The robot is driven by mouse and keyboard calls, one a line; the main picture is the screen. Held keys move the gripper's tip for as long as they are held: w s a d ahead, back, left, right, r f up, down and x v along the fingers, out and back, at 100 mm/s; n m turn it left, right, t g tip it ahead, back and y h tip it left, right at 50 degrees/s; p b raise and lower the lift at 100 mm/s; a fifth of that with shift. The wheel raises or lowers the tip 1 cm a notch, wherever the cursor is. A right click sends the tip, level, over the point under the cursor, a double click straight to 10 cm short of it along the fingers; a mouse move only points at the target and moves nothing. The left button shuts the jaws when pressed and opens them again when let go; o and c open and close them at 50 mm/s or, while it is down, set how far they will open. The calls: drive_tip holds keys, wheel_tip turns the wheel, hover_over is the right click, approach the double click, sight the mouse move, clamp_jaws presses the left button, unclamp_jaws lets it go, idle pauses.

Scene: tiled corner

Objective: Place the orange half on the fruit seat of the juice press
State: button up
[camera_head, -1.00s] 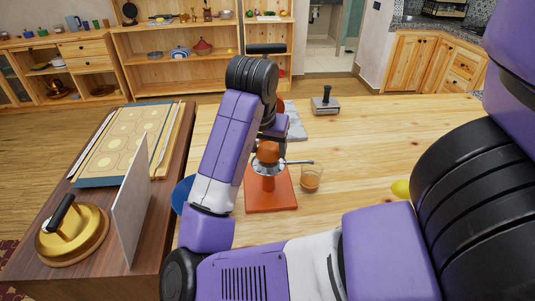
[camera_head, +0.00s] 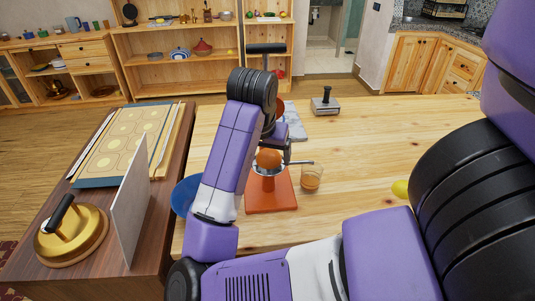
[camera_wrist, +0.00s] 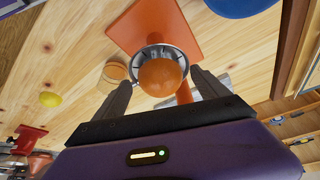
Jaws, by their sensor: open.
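The orange half (camera_head: 268,158) rests in the metal cup on top of the juice press, rounded side up. It also shows in the wrist view (camera_wrist: 161,76), ringed by the cup's metal rim. The press has an orange-red base plate (camera_head: 280,197) standing on the wooden table. My gripper (camera_wrist: 162,79) is open; its two dark fingers lie left and right of the orange half in the wrist view, with visible gaps to it. In the head view my wrist partly hides the fingers above and behind the fruit.
A glass (camera_head: 312,178) with some juice stands just right of the press. A blue dish (camera_head: 183,194) is left of it, partly behind my arm. A yellow fruit (camera_head: 400,189) lies further right.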

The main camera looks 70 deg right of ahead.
drive_tip(key=shift+r, duration=0.3)
drive_tip(key=p+v, duration=0.1)
drive_tip(key=v, duration=1)
drive_tip(key=shift+a+r, duration=0.25)
drive_tip(key=shift+r, duration=0.1)
